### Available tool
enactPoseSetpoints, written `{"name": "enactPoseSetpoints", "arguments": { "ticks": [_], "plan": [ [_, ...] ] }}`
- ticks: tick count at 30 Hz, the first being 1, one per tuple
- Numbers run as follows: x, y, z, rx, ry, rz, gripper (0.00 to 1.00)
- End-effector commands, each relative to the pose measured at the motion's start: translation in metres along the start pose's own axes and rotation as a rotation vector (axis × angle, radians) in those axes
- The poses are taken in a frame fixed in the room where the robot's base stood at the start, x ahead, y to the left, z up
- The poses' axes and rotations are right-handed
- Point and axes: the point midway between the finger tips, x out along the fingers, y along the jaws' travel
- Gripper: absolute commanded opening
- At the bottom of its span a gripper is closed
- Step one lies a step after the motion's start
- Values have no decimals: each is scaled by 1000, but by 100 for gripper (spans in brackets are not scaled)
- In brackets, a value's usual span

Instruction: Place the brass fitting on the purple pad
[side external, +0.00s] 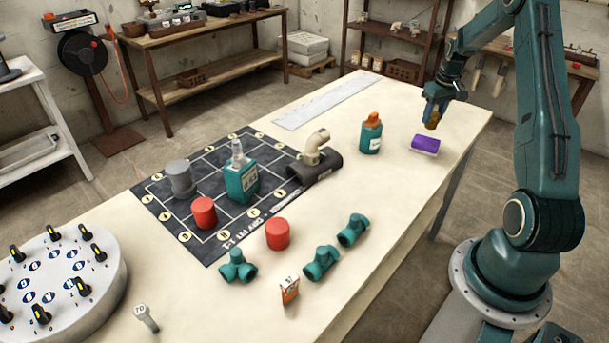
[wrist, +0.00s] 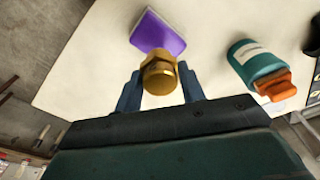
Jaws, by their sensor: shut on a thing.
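The brass fitting (side external: 432,121) is a small gold-brown piece held in my gripper (side external: 436,106). In the wrist view the fitting (wrist: 158,72) sits between the two blue fingers of my gripper (wrist: 160,88), which is shut on it. The purple pad (side external: 425,143) lies on the table near its right edge, with a white base under its purple top. The fitting is above the table, close to the pad in the side view. In the wrist view the pad (wrist: 158,32) shows just beyond the fitting, which hides part of its near edge.
A teal bottle with an orange cap (side external: 370,135) stands left of the pad. A dark gridded mat (side external: 215,225) holds a teal bottle, a red cylinder and grey parts. Teal pipe fittings (side external: 321,262) lie at the front. The table (side external: 400,185) is bare around the pad.

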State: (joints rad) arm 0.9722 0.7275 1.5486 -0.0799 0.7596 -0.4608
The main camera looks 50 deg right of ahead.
Motion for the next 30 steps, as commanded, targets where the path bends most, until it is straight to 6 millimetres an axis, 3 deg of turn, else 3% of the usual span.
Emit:
{"name": "enactPoseSetpoints", "arguments": {
  "ticks": [8, 19, 30],
  "plan": [
    [5, 0, 0, 0, 1, 0, 14],
    [41, 0, 5, -1, 0, 0, 14],
    [44, 0, 5, 0, 1, 1, 14]
  ]
}}
